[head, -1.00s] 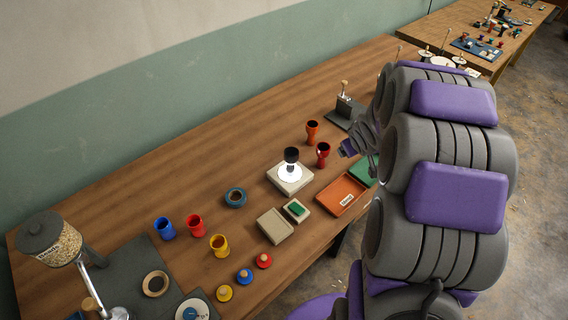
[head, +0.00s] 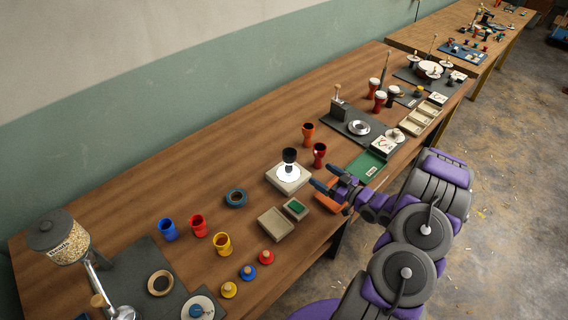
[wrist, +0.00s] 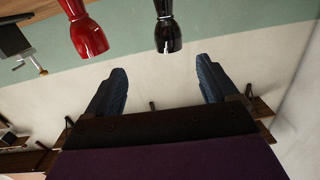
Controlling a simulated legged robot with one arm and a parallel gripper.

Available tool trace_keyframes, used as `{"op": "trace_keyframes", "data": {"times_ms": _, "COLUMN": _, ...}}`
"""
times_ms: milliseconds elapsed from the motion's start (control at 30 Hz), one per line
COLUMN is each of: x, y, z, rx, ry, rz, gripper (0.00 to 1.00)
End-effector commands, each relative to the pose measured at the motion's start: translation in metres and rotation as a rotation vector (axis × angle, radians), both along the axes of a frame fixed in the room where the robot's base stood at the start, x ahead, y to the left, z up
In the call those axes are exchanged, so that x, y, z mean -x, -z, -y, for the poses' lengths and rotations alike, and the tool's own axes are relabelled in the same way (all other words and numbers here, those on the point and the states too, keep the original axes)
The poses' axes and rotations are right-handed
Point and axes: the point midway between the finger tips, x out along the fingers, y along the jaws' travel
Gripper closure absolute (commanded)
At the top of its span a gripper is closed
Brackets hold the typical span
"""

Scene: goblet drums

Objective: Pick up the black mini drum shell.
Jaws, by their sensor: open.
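The black mini drum shell (head: 289,155) stands upright on a bright white disc (head: 288,173) on a pale square base. It also shows at the top middle of the wrist view (wrist: 168,32). My gripper (head: 326,178) is open and empty, to the right of the black shell and apart from it. In the wrist view its two dark fingers (wrist: 160,76) are spread, with the black shell beyond the gap between them.
A dark red shell (head: 319,154) stands close to the right of the black one, and an orange shell (head: 308,133) stands behind. A beige tray (head: 275,223) and small green-topped box (head: 295,208) sit in front. Open wood lies left of the base.

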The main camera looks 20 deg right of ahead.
Motion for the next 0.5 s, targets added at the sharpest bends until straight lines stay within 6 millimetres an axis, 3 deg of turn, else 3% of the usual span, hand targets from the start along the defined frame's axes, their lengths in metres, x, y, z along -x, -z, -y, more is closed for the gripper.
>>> {"op": "trace_keyframes", "data": {"times_ms": 167, "x": 0.006, "y": 0.001, "z": -0.003, "rx": -0.046, "ry": -0.011, "rz": 0.039, "gripper": 0.13}}
{"op": "trace_keyframes", "data": {"times_ms": 500, "x": -0.038, "y": 0.001, "z": -0.024, "rx": -0.047, "ry": -0.014, "rz": 0.043, "gripper": 0.13}}
